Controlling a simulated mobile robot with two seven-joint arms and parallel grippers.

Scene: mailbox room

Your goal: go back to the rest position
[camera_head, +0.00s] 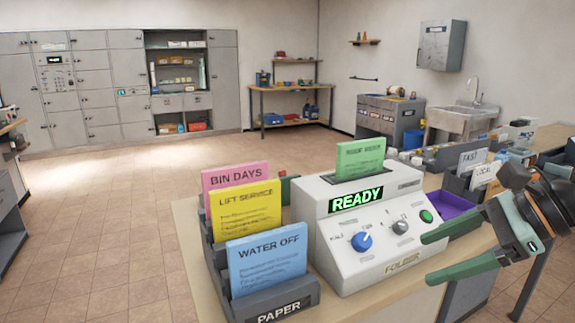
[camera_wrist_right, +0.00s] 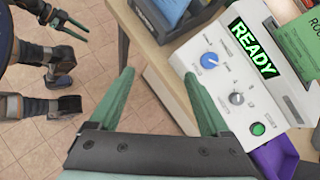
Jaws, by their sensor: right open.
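My right gripper (camera_head: 428,259) is at the right of the head view, in front of the folder machine's right side. Its two green fingers are apart with nothing between them. In the right wrist view its fingers (camera_wrist_right: 159,73) frame the floor and counter edge. The folder machine (camera_head: 375,230) is white, with a lit READY display, a blue knob and a green button. A green sheet (camera_head: 361,156) stands in its top. My left gripper (camera_wrist_right: 72,26) shows small at the upper left of the right wrist view, its fingers apart and empty; it is outside the head view.
A paper rack (camera_head: 280,305) with pink, yellow and blue sheets stands left of the machine on the counter (camera_head: 187,225). A purple tray (camera_head: 455,215) lies to its right, near grey holders with FAST and LOCAL cards (camera_head: 472,160). Open tiled floor (camera_head: 110,220) lies left.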

